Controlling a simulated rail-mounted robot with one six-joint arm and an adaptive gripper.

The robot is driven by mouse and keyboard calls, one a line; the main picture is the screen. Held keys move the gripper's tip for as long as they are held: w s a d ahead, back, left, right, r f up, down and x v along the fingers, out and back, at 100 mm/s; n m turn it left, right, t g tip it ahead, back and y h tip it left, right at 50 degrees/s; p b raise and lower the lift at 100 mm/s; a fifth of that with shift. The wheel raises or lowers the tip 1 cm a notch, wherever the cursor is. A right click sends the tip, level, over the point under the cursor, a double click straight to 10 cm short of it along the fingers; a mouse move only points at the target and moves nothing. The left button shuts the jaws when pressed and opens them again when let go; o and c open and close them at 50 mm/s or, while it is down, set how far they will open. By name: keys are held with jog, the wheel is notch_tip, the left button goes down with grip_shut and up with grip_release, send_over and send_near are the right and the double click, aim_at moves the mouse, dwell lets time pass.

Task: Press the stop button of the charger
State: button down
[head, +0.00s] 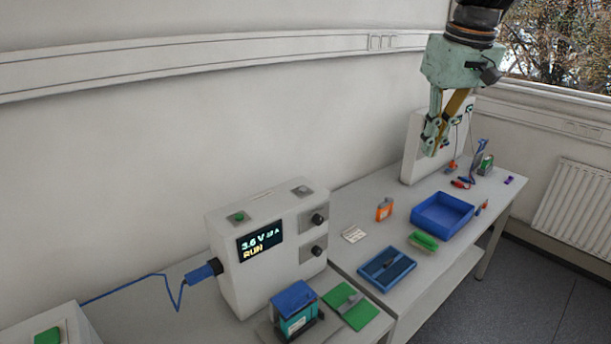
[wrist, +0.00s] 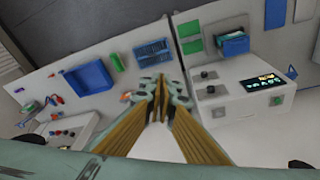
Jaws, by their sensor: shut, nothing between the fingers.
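The charger (head: 262,283) is a white box on the bench, with a lit display (head: 261,241) reading about 3.6 V and RUN. On its top are a green button (head: 239,216) and a grey plate with a small dark part (head: 302,190). I cannot tell which is the stop button; no label is legible. In the wrist view the charger (wrist: 240,103) is right of my fingers, with its green button (wrist: 277,99) at the far edge. My gripper (head: 431,151) is shut and empty, high above the bench, right of the charger and apart from it.
Two black knobs (head: 317,219) stick out of the charger's front. A blue plug (head: 204,271) with cable enters its left side. A blue-lidded battery (head: 295,308) stands before it. A blue bin (head: 442,213) and a white panel (head: 415,150) stand right. Air above the charger is clear.

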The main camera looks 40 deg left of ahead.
jog(key=s+a+f+n+p, duration=0.1)
jog(key=s+a, duration=0.1)
jog(key=a, duration=0.8)
jog(key=s+a+f+n+y+p, duration=0.1)
jog(key=s+a+f+n, duration=0.1)
jog(key=a, duration=0.8)
jog(key=s+a+f+n+g+p, duration=0.1)
jog(key=s+a+f+n+p, duration=0.1)
jog(key=a, duration=0.8)
jog(key=shift+s, duration=0.25)
jog(key=p, duration=0.2)
send_over(302, 188)
jog(key=d, duration=0.1)
notch_tip(302, 188, down, 11)
jog(key=shift+s+f, duration=0.1)
jog(key=shift+f, duration=1.1)
jog(key=shift+f, duration=0.15)
